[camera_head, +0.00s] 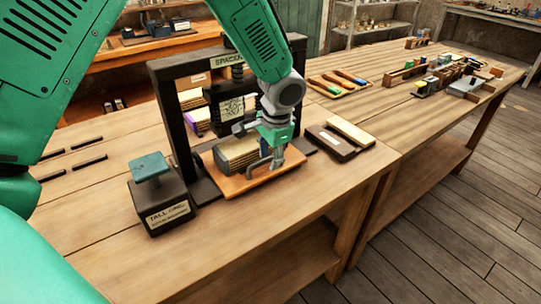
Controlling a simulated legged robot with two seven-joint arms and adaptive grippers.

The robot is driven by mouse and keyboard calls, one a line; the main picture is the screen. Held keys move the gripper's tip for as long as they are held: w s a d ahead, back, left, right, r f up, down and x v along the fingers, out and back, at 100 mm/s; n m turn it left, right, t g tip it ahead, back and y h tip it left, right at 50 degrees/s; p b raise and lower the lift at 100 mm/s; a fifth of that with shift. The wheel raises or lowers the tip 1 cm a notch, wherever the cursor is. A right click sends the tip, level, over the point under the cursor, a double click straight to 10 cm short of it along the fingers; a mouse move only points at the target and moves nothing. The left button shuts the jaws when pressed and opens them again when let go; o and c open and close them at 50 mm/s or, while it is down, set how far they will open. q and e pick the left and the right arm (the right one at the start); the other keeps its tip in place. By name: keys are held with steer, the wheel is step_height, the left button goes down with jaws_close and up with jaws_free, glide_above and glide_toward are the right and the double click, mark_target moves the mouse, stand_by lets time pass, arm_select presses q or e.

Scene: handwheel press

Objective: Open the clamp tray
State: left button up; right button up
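The press frame (172,122) is dark and stands on the wooden workbench, with a labelled dark block (231,108) hanging in it. Below the block, an orange-brown wooden tray (238,187) sticks out toward the front edge of the bench. A stack of layered boards or pages (236,154) sits on the tray. A grey bent handle (258,166) shows at the tray's front. My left gripper (279,158) points down over the tray's right front part, close beside the handle. Its fingers are small and overlap the handle, so contact and opening cannot be told. My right gripper is out of view.
A dark box with a teal top (151,167) stands left of the press. A dark slab and a cream slab (350,133) lie to its right. Tools on a wooden holder (340,85) lie behind. The bench front (290,215) is clear.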

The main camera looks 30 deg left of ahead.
arm_select(q)
step_height(320, 180, up, 12)
steer(key=d, duration=0.2)
steer(key=shift+s+f, duration=0.2)
steer(key=shift+s, duration=0.2)
steer(key=shift+d, duration=0.1)
